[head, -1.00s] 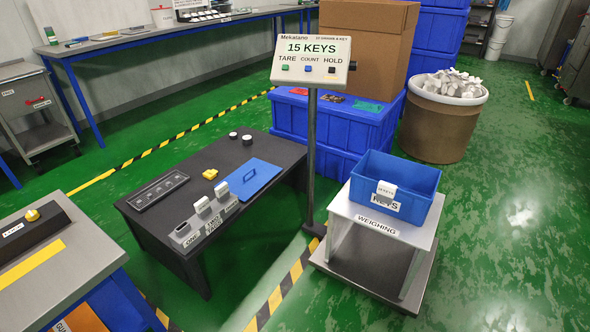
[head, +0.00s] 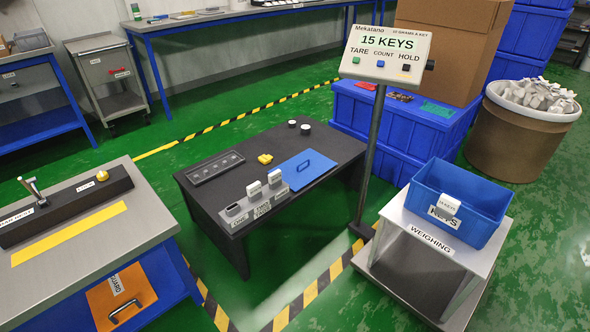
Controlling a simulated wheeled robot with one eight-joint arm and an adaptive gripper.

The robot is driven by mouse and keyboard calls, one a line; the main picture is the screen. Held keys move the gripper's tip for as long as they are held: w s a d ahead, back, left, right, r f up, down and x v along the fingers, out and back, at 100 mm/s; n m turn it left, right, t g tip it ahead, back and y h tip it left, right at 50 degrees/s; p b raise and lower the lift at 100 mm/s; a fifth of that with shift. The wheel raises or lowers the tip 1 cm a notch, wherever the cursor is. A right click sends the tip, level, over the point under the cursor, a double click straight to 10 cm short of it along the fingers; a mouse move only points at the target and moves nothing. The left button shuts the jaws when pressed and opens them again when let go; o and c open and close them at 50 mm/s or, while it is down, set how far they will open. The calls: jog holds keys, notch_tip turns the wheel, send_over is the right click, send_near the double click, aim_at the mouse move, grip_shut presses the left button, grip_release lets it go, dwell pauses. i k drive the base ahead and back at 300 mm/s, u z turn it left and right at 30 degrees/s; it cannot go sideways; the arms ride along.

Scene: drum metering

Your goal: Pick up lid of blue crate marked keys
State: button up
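The blue crate (head: 470,196) labelled KEYS stands open at the top on the white weighing platform (head: 402,230). A small white tag (head: 449,204) hangs at its front rim above the label. My gripper does not show in the head view.
The scale post with its display (head: 386,50), reading 15 KEYS, stands between table and platform. White blocks (head: 264,184) and a yellow piece (head: 265,158) sit beside the lid. A steel-topped bench (head: 140,215) is at left. Green floor lies open behind the black table.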

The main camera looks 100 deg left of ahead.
aim_at(300, 171)
jog(key=z, duration=0.05)
jog(key=k, duration=2.45)
jog(key=u, duration=1.75)
jog(key=i, duration=1.35)
jog(key=u, duration=0.05)
